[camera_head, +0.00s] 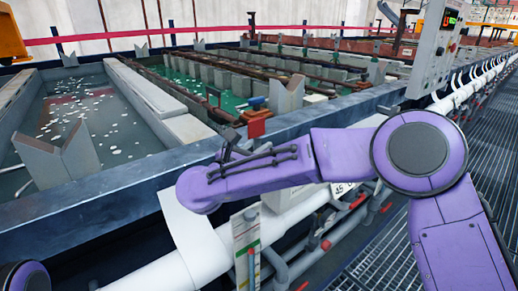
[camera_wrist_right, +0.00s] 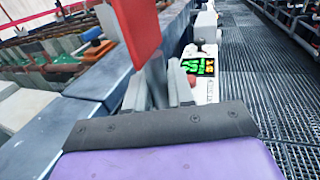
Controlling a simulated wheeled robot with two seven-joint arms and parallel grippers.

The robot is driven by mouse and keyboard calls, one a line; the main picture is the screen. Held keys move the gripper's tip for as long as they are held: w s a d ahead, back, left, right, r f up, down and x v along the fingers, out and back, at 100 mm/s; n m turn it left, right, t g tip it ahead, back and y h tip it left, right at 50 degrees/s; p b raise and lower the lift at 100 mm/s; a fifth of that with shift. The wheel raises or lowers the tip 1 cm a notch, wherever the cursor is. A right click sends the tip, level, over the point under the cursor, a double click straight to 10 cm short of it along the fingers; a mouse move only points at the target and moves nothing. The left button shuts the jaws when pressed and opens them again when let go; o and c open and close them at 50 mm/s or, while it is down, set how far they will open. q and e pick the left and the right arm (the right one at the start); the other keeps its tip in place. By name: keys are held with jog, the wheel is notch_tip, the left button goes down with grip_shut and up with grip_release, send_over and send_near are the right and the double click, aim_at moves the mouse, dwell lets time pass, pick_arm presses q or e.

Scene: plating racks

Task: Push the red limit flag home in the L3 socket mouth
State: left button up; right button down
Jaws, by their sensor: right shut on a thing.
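The red limit flag (camera_head: 256,128) shows as a small red plate just above the tank's front rim in the head view. In the right wrist view the flag (camera_wrist_right: 138,28) is large and close, upright and slightly tilted. My right gripper (camera_head: 232,140) is shut on the flag's lower part, and its grey fingers (camera_wrist_right: 158,88) show below the red plate. The L3 socket mouth cannot be made out; no L3 label is readable. Whether the flag touches any socket cannot be told. My left gripper is out of view.
The tank rim (camera_head: 100,205) runs under my right forearm. White pipes (camera_head: 180,270) run along its front. A control box with a lit display (camera_head: 436,45) stands at the right. A grated walkway (camera_head: 490,130) lies beyond.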

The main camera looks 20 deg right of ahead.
jog(key=shift+f+b, duration=0.8)
jog(key=shift+f, duration=0.1)
jog(key=c, duration=0.9)
grip_release()
jog(key=shift+r, duration=0.1)
jog(key=b+v, duration=0.1)
jog(key=v, duration=0.9)
jog(key=shift+s+a+b, duration=0.2)
jog(key=shift+s+b, duration=0.05)
jog(key=shift+b, duration=0.05)
